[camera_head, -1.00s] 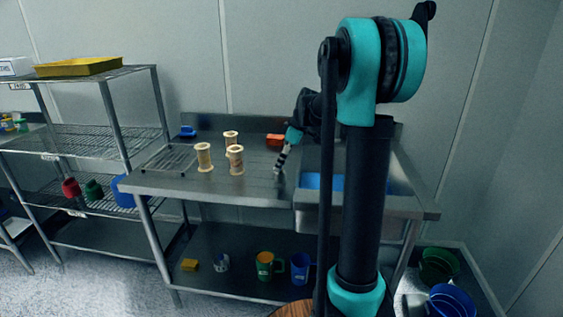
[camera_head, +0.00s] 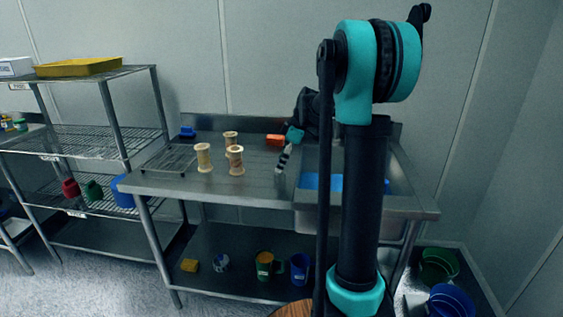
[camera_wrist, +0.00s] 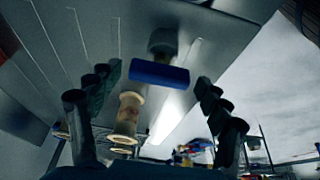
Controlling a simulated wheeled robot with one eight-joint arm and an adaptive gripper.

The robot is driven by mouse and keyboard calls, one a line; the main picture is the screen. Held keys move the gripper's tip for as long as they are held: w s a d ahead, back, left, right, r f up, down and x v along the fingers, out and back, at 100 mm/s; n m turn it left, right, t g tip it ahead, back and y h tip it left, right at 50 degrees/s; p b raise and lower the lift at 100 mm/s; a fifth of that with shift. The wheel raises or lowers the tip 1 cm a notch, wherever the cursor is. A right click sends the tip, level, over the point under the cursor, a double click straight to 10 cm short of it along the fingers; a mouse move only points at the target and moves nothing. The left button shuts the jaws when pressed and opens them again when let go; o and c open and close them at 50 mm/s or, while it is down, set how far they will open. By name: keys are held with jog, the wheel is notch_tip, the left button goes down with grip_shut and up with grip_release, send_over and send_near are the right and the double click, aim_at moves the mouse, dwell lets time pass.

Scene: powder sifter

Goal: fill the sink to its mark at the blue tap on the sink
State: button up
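The sink (camera_head: 312,216) is set into the right part of the steel worktop. My arm hides its middle and its tap in the head view. A bright blue surface (camera_head: 312,182) shows inside the basin; I cannot make out a mark. In the wrist view a blue bar on a dark grey round post, which looks like the blue tap (camera_wrist: 158,74), lies ahead between my fingers, with no contact visible. My gripper (camera_head: 281,166) hangs over the worktop just left of the sink. Its two fingers stand wide apart and empty in the wrist view (camera_wrist: 160,105).
Three pale spool-shaped sifters (camera_head: 235,160) stand on the worktop left of my gripper. An orange block (camera_head: 275,140) and a blue cup (camera_head: 187,131) are at the back. A wire rack shelf (camera_head: 85,140) stands left. Mugs (camera_head: 264,266) sit on the lower shelf.

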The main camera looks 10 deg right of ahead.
dwell(0.3)
jog(key=v, duration=1.2)
jog(key=s+f+m, duration=0.2)
jog(key=s+f, duration=0.1)
jog(key=s, duration=0.1)
jog(key=s+a+f+m+h, duration=0.1)
jog(key=s+f+m, duration=0.1)
jog(key=s+f, duration=0.1)
jog(key=s+a+f+m+t+h, duration=0.1)
jog(key=s+f+m, duration=0.1)
jog(key=s+f, duration=0.2)
jog(key=shift+s+f, duration=0.35)
jog(key=shift+f, duration=0.3)
jog(key=s+f+m+t+h, duration=0.1)
jog(key=s+f+m+h, duration=0.1)
jog(key=s+f+m, duration=0.6)
jog(key=s+f, duration=0.5)
jog(key=s, duration=0.4)
jog(key=shift+d+f+m+t, duration=0.3)
jog(key=shift+t, duration=0.1)
